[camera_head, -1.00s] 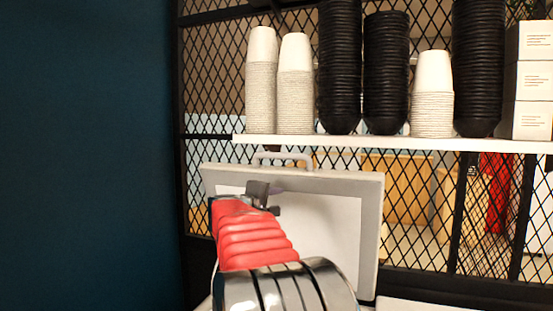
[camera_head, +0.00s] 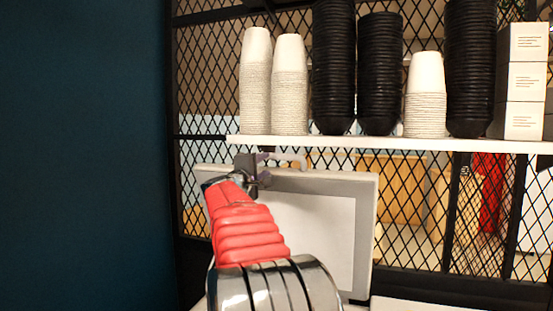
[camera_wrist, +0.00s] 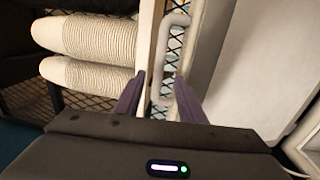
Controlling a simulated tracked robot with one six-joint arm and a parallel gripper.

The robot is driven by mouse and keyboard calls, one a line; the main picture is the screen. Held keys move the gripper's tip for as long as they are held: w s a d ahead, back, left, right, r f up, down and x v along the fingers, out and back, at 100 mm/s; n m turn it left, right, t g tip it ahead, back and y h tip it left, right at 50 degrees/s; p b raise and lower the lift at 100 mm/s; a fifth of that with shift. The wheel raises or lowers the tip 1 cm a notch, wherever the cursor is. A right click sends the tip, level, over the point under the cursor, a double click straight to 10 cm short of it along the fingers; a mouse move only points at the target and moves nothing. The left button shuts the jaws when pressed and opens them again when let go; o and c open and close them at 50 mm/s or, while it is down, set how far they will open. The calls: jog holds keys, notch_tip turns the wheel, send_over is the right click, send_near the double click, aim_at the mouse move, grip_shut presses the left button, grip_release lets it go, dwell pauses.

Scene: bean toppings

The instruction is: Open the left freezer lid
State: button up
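The freezer lid (camera_head: 327,235) stands raised and near upright, its pale inner panel facing me, with a grey rim. Its light handle (camera_head: 290,161) is on the top edge. My gripper (camera_head: 262,174) is at the lid's upper left, beside the left end of the handle. In the wrist view my gripper (camera_wrist: 160,82) has its two purple fingers apart. The near end of the handle (camera_wrist: 164,58) lies between or just beyond them; contact cannot be told. The lid (camera_wrist: 262,65) fills the right of that view. The arm hides the lid's lower left in the head view.
A white shelf (camera_head: 400,144) above the lid holds white cup stacks (camera_head: 290,90), black bowl stacks (camera_head: 334,70) and white boxes (camera_head: 524,75). A black mesh partition (camera_head: 205,80) stands behind. A dark blue wall (camera_head: 85,150) is at left.

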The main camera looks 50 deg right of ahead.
aim_at(275, 158)
jog(key=shift+x, duration=6.25)
jog(key=shift+c, duration=0.2)
jog(key=shift+f, duration=0.15)
grip_shut()
